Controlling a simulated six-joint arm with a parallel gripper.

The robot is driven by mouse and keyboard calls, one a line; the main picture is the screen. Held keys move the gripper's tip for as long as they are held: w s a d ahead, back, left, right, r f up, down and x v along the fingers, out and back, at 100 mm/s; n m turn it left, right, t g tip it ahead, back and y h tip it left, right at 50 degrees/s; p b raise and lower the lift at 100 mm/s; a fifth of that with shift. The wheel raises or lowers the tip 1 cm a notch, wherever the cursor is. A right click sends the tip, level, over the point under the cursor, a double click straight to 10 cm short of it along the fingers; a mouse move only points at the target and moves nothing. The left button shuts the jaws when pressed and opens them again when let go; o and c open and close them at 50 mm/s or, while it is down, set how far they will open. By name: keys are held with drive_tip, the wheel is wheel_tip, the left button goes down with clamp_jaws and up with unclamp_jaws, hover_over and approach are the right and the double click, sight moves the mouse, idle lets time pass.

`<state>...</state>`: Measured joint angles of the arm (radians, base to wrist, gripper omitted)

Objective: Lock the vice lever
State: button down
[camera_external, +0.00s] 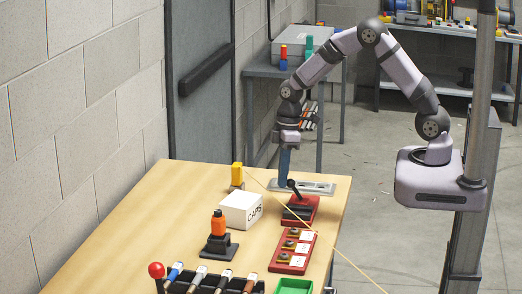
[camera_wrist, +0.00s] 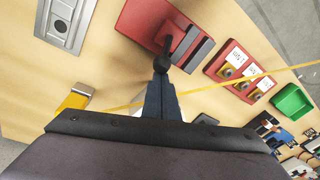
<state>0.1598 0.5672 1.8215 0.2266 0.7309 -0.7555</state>
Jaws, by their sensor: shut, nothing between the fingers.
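The vice (camera_external: 302,210) is a red block with dark jaws near the table's right edge; it also shows at the top of the wrist view (camera_wrist: 135,25). Its black lever (camera_external: 295,190) has a round knob and leans up toward my gripper; in the wrist view the lever (camera_wrist: 168,45) points down at my fingers. My gripper (camera_external: 284,174) points down, its narrow blue-grey fingers shut and empty. In the wrist view the fingertips (camera_wrist: 161,80) are right at the lever's knob; I cannot tell whether they touch it.
A grey metal plate (camera_external: 320,188) lies behind the vice. A white CAPS box (camera_external: 238,211), yellow block (camera_external: 237,174) and orange bottle (camera_external: 218,224) stand left. A red switch panel (camera_external: 293,252) and green tray (camera_external: 294,286) are nearer. A thin yellow line (camera_external: 335,236) crosses the external view.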

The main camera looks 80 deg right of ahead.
drive_tip(key=shift+s+r, duration=0.3)
drive_tip(key=shift+s, duration=0.3)
drive_tip(key=shift+s+r, duration=0.3)
drive_tip(key=shift+s, duration=0.25)
drive_tip(key=shift+s+r+b, duration=0.15)
drive_tip(key=shift+s+b, duration=0.1)
drive_tip(key=shift+s, duration=0.35)
drive_tip(key=shift+s+r+b, duration=0.15)
drive_tip(key=shift+s+b, duration=0.05)
drive_tip(key=shift+s, duration=0.4)
drive_tip(key=shift+r, duration=0.15)
drive_tip(key=shift+r+p, duration=0.7)
drive_tip(key=shift+p, duration=0.05)
